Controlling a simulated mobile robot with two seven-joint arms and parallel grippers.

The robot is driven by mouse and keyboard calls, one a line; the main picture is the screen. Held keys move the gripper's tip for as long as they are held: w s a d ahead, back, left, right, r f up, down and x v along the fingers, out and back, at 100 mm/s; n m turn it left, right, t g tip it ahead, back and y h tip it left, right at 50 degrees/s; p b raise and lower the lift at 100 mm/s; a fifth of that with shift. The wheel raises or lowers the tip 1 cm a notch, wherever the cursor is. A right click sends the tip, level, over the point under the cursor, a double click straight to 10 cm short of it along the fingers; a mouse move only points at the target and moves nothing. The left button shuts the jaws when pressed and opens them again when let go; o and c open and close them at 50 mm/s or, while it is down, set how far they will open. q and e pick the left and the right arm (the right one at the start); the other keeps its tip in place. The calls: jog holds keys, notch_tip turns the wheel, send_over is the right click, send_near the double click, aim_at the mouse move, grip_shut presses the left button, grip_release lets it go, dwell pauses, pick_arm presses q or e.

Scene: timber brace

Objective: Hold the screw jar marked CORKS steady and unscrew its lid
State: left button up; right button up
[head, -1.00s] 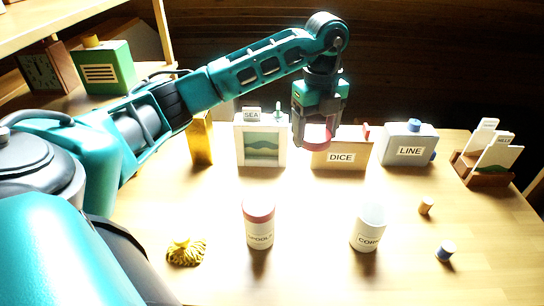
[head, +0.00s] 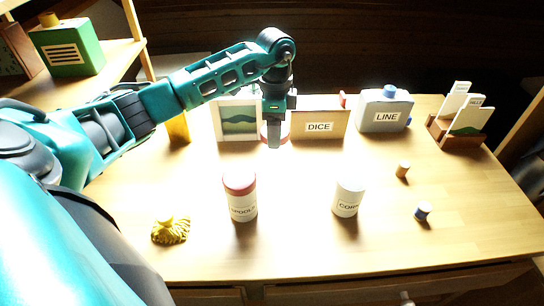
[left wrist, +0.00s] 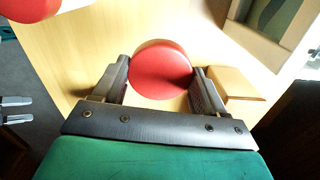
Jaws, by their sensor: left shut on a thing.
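The jar marked CORKS (head: 347,202) stands upright on the table, right of centre. It is white and no red lid shows on its top. My left gripper (head: 274,141) is behind and left of it, well apart from it. It is shut on a red round lid (left wrist: 160,74), one finger on each side; part of this lid also shows in the head view (head: 264,132). I cannot tell whether the lid touches the table. My right gripper (left wrist: 16,109) shows small at the left edge of the left wrist view, its two fingers apart and empty.
A red-lidded SPOOLS jar (head: 241,201) stands left of the CORKS jar. A picture (head: 239,119), a DICE box (head: 320,117) and a LINE can (head: 385,101) line the back. The front middle is clear.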

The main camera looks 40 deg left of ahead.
aim_at(275, 168)
pick_arm(q)
notch_tip(275, 168, down, 11)
jog(key=shift+f+b, duration=0.1)
jog(key=shift+b, duration=0.4)
jog(key=shift+f, duration=0.15)
jog(key=o, duration=1.2)
jog(key=shift+c, duration=0.2)
notch_tip(275, 168, up, 12)
jog(key=shift+r+p, duration=0.2)
jog(key=shift+p, duration=0.4)
